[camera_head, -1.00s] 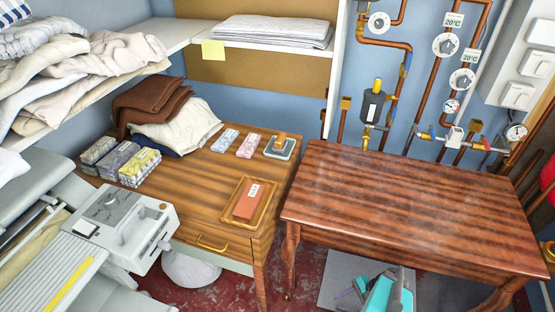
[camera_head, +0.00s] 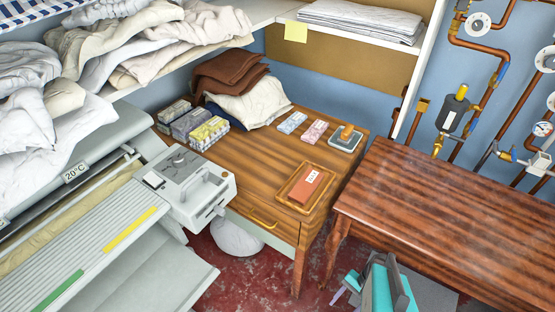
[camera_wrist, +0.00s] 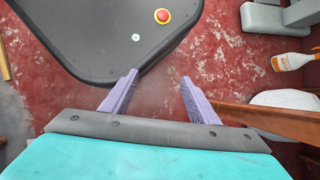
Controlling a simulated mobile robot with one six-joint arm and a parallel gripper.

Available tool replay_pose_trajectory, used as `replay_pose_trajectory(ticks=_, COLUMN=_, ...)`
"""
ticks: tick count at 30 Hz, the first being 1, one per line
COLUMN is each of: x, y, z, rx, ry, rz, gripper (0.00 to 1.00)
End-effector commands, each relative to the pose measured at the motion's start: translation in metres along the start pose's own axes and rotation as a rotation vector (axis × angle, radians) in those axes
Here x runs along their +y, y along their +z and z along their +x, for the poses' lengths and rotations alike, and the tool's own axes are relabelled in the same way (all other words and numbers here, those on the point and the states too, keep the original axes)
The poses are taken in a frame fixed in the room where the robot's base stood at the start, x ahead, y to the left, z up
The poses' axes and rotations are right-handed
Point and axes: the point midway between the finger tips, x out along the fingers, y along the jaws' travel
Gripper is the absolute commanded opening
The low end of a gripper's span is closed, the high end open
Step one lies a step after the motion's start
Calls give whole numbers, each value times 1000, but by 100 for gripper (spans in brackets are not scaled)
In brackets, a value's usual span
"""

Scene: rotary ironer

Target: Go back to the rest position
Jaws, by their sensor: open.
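My gripper (camera_wrist: 157,80) is open in the wrist view, with its two purple fingers apart and nothing between them. It points down over the red floor and the edge of my dark base with its red button. In the head view my gripper (camera_head: 347,288) shows at the bottom, low in front of the dark wooden table and to the right of the drawer table. My teal arm link partly hides it there.
The drawer table (camera_head: 240,155) holds cloths, boxes and a tray (camera_head: 287,191). The ironer (camera_head: 190,188) stands at left; the dark wooden table (camera_head: 440,215) is bare. The wrist view shows a white bottle (camera_wrist: 290,62) and a wooden leg (camera_wrist: 255,116) at right.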

Motion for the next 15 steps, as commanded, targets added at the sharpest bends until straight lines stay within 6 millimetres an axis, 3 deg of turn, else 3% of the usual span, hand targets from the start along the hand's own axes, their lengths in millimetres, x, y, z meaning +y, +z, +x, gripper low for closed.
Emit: replay_pose_trajectory(ticks=15, x=-33, y=56, z=12, rx=-25, ry=238, rz=-344, gripper=55)
